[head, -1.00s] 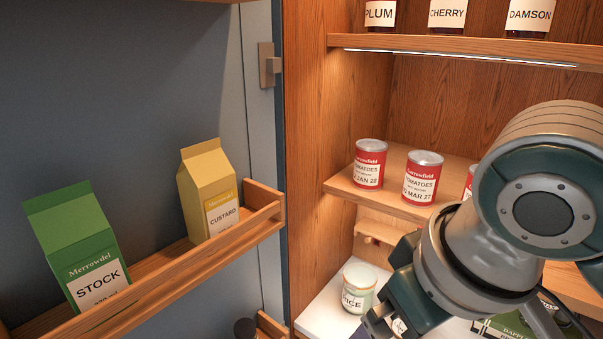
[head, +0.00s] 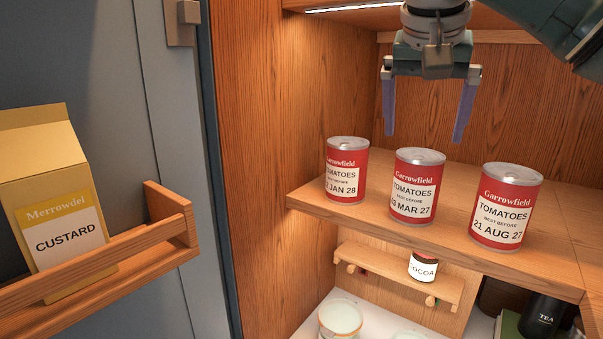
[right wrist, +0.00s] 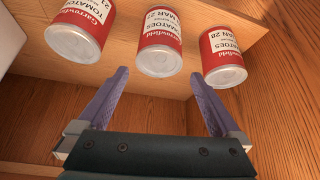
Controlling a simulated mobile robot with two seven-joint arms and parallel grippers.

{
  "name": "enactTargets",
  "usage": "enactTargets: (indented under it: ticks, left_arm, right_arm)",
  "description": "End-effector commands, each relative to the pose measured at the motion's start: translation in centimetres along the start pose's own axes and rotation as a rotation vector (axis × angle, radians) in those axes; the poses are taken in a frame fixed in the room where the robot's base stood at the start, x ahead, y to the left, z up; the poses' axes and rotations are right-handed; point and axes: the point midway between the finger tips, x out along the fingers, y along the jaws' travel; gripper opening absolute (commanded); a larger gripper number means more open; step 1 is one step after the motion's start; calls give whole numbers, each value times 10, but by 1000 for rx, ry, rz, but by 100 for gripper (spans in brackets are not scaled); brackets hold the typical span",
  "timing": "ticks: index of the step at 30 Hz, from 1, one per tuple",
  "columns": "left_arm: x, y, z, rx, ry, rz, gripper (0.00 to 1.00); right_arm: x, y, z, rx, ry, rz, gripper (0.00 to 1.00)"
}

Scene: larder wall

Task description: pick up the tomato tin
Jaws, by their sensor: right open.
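Three red and white tomato tins stand upright in a row on a wooden shelf (head: 450,235). The left tin (head: 346,172) reads JAN 28, the middle tin (head: 416,188) MAR 27, and the right tin (head: 505,207) 21 AUG 27. My right gripper (head: 424,138) is open and empty, fingers pointing down, above and behind the middle tin in the head view. In the right wrist view the middle tin (right wrist: 161,42) lies beyond and between the open fingers (right wrist: 163,100); the JAN 28 tin (right wrist: 221,57) and AUG tin (right wrist: 81,32) flank it. My left gripper is not in view.
A lit shelf edge (head: 350,7) is above. A yellow custard carton (head: 55,210) stands in the door rack (head: 165,240) at left. Below are a small ledge with a cocoa jar (head: 423,267), a pale jar (head: 340,318) and a dark tea tin (head: 541,315).

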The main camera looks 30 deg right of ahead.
Motion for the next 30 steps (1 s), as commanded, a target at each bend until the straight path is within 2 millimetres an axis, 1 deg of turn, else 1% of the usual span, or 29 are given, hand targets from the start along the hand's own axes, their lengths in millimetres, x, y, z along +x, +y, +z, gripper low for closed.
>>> enactTargets:
  ticks: [1,2,4,8,11,14,15,18,22,28,30]
  left_arm:
    - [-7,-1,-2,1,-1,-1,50]
    - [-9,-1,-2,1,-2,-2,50]
    - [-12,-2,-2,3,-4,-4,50]
    - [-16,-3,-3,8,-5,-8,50]
    - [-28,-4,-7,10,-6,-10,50]
    - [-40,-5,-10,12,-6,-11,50]
    - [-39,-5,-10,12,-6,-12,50]
    - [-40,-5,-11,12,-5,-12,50]
    - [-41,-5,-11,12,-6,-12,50]
    - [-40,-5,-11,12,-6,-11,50]
    - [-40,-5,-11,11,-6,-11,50]
  right_arm:
    - [6,2,-1,-1,-3,6,100]
    - [10,1,-1,-1,-3,5,100]
    - [19,1,-1,-1,-2,4,100]
    - [29,1,-1,-2,-1,3,100]
    - [38,2,-2,-3,-2,5,100]
    - [53,4,-2,-3,-3,5,100]
    - [61,3,-1,-3,-2,3,100]
    - [73,2,0,-3,-1,1,100]
    - [80,2,0,-4,2,-1,100]
    - [80,2,0,-4,2,-1,100]
    - [80,2,0,-4,2,-1,92]
